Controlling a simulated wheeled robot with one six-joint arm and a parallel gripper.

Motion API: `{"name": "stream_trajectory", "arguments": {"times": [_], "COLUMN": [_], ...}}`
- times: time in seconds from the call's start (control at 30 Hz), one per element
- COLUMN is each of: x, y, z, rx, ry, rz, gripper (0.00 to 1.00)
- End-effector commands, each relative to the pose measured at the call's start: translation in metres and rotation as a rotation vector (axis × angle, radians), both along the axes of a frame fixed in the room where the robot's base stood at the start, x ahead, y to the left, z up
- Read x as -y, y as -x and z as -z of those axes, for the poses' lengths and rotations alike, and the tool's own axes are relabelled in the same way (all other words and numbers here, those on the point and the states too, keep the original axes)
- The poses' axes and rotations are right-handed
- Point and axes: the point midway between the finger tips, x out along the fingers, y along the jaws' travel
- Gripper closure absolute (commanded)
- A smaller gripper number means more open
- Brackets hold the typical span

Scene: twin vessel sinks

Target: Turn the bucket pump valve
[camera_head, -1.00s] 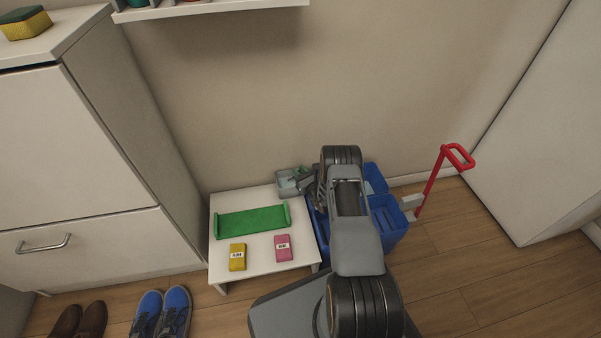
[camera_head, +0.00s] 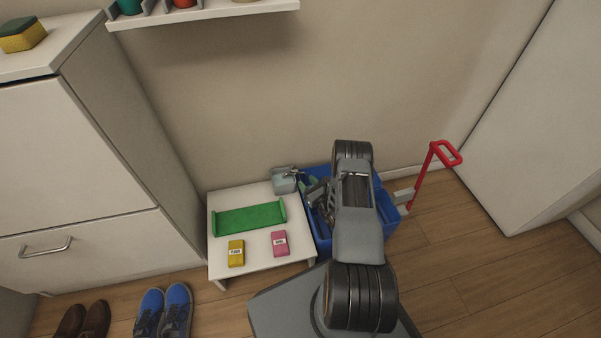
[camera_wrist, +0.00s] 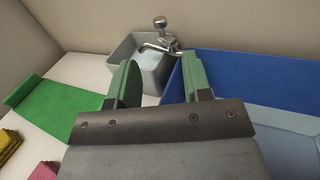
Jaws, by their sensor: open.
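A small grey tub (camera_head: 284,181) stands at the back right corner of the low white table, and shows beyond my fingers in the wrist view (camera_wrist: 122,52). A metal fitting with a rounded knob (camera_wrist: 160,22) and a bent spout (camera_wrist: 160,47) rises at the tub's back right rim. It looks like the pump valve. Pale blue water or lining shows inside the tub. My gripper (camera_wrist: 160,80) is open and empty, its green-padded fingers apart and short of the tub and knob. In the head view my arm partly hides the gripper.
The white table (camera_head: 222,263) carries a green tray (camera_head: 250,218), a yellow block (camera_head: 236,254) and a pink block (camera_head: 279,243). A cabinet (camera_head: 75,170) stands left.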

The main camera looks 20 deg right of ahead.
Motion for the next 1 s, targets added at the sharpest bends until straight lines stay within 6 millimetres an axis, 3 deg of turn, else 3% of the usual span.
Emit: {"name": "stream_trajectory", "arguments": {"times": [0.1,0.33,1.0], "x": [0.004,0.007,0.008], "y": [0.020,0.041,0.046], "z": [-0.002,-0.001,0.000], "rx": [-0.001,0.000,0.001], "ry": [-0.002,0.000,0.001], "rz": [0.003,0.001,0.000], "gripper": [0.55,0.55,0.55]}}
